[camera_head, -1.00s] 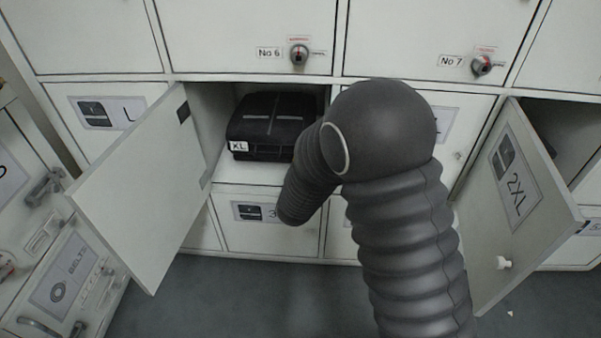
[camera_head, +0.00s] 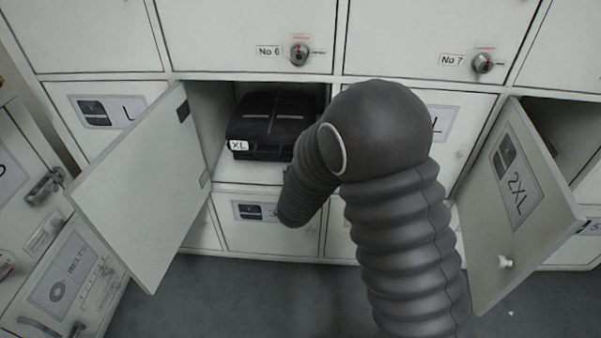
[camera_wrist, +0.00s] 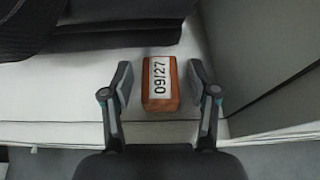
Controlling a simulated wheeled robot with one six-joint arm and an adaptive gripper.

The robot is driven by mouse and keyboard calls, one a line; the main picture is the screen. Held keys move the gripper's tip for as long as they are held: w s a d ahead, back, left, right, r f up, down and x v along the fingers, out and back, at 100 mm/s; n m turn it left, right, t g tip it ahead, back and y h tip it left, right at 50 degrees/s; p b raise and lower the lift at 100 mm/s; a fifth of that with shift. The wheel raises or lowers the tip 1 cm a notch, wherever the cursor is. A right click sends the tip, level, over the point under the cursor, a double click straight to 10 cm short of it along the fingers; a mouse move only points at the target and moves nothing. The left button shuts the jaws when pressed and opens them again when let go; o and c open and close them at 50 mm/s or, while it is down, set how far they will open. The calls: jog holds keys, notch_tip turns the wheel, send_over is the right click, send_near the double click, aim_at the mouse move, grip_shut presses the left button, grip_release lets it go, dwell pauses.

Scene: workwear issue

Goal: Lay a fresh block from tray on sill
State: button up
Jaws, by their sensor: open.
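A small orange-brown block (camera_wrist: 160,98) with a white label reading 09/27 lies on the pale sill (camera_wrist: 65,103) at the front of an open compartment, in the wrist view. My gripper (camera_wrist: 160,78) is open. Its fingers stand to the left and right of the block, with a gap on each side. The block is not visible in the head view, where my arm covers part of the compartment front and hides the gripper. No tray can be made out.
A folded black garment (camera_head: 270,122) tagged XL lies deeper in the compartment; it also shows in the wrist view (camera_wrist: 110,22). The compartment's door (camera_head: 140,190) stands open at left. Another open door marked 2XL (camera_head: 515,205) stands at right. Closed lockers surround them.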

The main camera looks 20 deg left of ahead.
jog(key=v, duration=1.2)
jog(key=shift+d+r, duration=0.1)
jog(key=d+r+m+g+h, duration=0.2)
jog(key=d+r+m+h, duration=0.35)
jog(key=d+m, duration=0.6)
jog(key=d+r+m+g+h, duration=0.1)
jog(key=d+r+m+h, duration=0.45)
jog(key=d, duration=1.15)
jog(key=s+d+r+m+g+y, duration=0.25)
jog(key=s+d+m+g, duration=0.25)
jog(key=s+d+m, duration=0.6)
jog(key=s+a+r+m+y, duration=0.3)
jog(key=s+a+m+y, duration=0.2)
jog(key=s+m, duration=0.3)
jog(key=shift+s+a+m+t, duration=0.3)
jog(key=shift+a+m, duration=0.1)
jog(key=shift+m, duration=0.9)
